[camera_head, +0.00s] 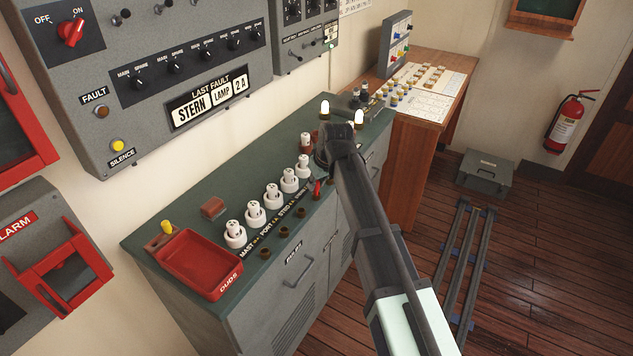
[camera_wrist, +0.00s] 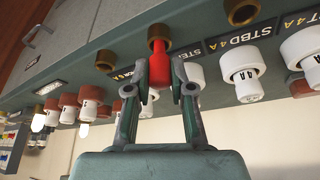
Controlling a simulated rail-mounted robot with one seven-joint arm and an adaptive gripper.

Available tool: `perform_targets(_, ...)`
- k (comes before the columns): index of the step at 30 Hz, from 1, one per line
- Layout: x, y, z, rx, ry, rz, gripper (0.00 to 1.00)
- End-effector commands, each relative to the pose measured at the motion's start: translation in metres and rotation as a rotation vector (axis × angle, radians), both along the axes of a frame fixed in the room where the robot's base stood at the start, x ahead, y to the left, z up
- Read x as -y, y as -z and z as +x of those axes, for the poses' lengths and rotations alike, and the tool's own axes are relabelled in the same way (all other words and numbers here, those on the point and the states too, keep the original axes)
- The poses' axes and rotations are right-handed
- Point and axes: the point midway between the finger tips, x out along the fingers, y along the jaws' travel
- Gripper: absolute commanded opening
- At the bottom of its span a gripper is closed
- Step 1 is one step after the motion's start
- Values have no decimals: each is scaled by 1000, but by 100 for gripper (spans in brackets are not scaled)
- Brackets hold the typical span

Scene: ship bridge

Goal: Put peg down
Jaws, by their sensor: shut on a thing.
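The red peg (camera_wrist: 159,68) shows in the wrist view between the fingers of my gripper (camera_wrist: 160,86), which is shut on it. One end of the peg meets a brass-rimmed socket (camera_wrist: 160,33) at the console edge. I cannot tell how deep it sits in the socket. In the head view the peg (camera_head: 317,187) is a small red piece left of my arm, near the front of the green console top (camera_head: 190,219). My gripper is mostly hidden there behind my arm.
A row of white fuses (camera_head: 255,213) stands behind the labels, with brown sockets (camera_head: 282,232) in front. A red tray (camera_head: 205,262) marked DUDS sits at the console's left end. Brown-and-white fuses (camera_wrist: 89,102) stand left of the peg in the wrist view.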

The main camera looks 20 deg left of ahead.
Motion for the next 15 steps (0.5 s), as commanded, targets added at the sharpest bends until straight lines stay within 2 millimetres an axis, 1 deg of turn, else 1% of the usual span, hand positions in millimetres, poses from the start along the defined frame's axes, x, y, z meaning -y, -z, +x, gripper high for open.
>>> perform_targets(9,0,8,0,0,0,0,8)
perform_targets(10,0,7,0,0,0,0,33)
perform_targets(11,0,7,0,0,0,0,43)
perform_targets(12,0,7,0,0,0,0,47)
perform_targets(15,0,7,0,0,0,0,47)
